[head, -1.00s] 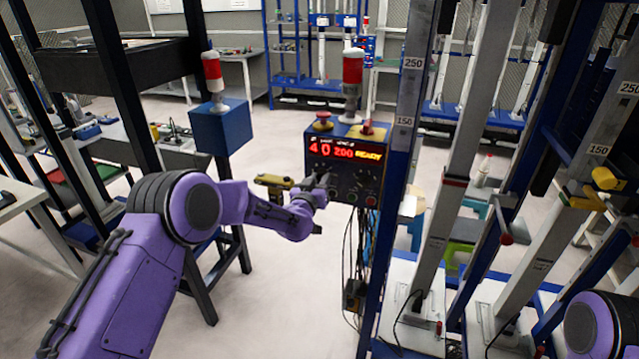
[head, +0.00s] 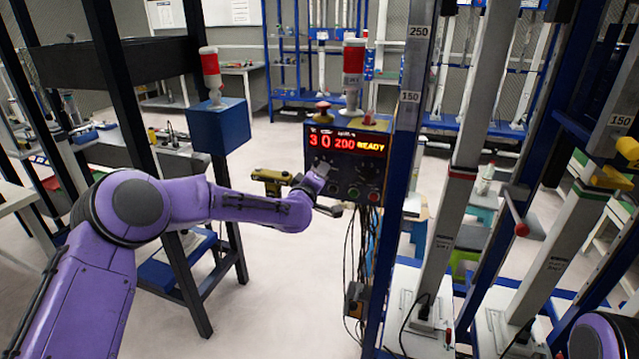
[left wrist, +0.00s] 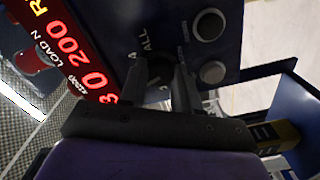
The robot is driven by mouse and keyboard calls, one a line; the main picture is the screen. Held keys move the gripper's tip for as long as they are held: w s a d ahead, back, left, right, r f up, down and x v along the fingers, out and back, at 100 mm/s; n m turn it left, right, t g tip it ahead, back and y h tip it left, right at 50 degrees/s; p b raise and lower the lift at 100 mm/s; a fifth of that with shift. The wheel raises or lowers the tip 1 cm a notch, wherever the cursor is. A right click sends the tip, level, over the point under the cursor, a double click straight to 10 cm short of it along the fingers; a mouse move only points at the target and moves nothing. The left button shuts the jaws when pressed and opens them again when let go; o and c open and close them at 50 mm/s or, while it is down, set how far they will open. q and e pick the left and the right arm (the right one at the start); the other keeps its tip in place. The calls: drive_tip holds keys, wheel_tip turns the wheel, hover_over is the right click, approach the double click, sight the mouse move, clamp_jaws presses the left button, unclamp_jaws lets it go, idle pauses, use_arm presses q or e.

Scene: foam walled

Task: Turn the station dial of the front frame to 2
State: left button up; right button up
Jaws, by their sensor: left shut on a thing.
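The control box (head: 348,180) of the front frame hangs on a blue upright. Its lit red and yellow display (head: 345,143) reads 3, 0, 200 and READY; part of the display (left wrist: 75,55) also shows in the left wrist view. My left gripper (head: 323,172) is at the left of the box face, below the display. In the left wrist view its fingers (left wrist: 168,84) are shut on a dark dial (left wrist: 158,70) marked with small digits. The fingers hide most of the dial and its pointer. My right gripper is out of view.
Other knobs (left wrist: 210,24) sit close beside the dial. Cables (head: 352,250) hang below. A blue box (head: 219,127) with another beacon stands left. Tall grey posts (head: 460,180) crowd the right.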

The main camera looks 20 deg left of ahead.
use_arm(q)
drive_tip(key=shift+f+n+b, duration=0.1)
drive_tip(key=shift+n+b, duration=1.4)
drive_tip(key=shift+n, duration=0.7)
drive_tip(key=o, duration=1.1)
drive_tip(key=shift+c, duration=0.2)
drive_tip(key=s+b, duration=0.2)
drive_tip(key=s, duration=0.8)
drive_tip(key=shift+s+a, duration=0.2)
drive_tip(key=shift+s, duration=0.1)
